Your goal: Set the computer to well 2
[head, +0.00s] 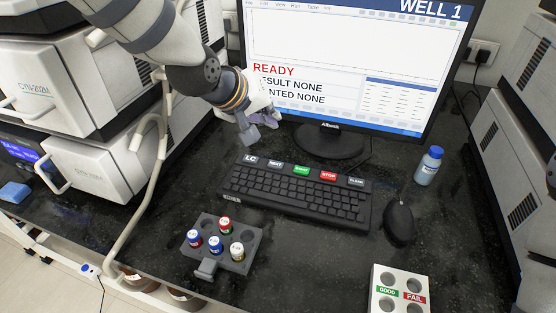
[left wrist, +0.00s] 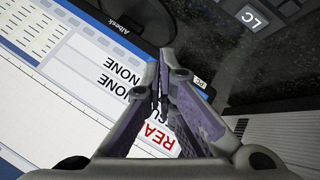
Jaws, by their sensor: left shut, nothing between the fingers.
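The computer monitor (head: 350,60) stands at the back of the dark bench. Its screen reads WELL 1 at the top right, with READY in red and RESULT NONE below it. The keyboard (head: 300,195) lies in front of it, with labelled keys along its top edge: a grey LC key (head: 251,158), a NEXT key (head: 275,163), a green key (head: 301,169), a red STOP key (head: 328,175) and another at the right. My left gripper (head: 250,137) is above the bench, left of the monitor stand and behind the LC key, not touching the keys. In the left wrist view its fingers (left wrist: 160,100) are shut and empty.
A grey rack (head: 212,225) with several capped vials stands front left. A white GOOD/FAIL block (head: 400,280) is front right. A mouse (head: 399,222) and a blue-capped bottle (head: 429,166) are right of the keyboard. White instruments (head: 80,80) stand at the left.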

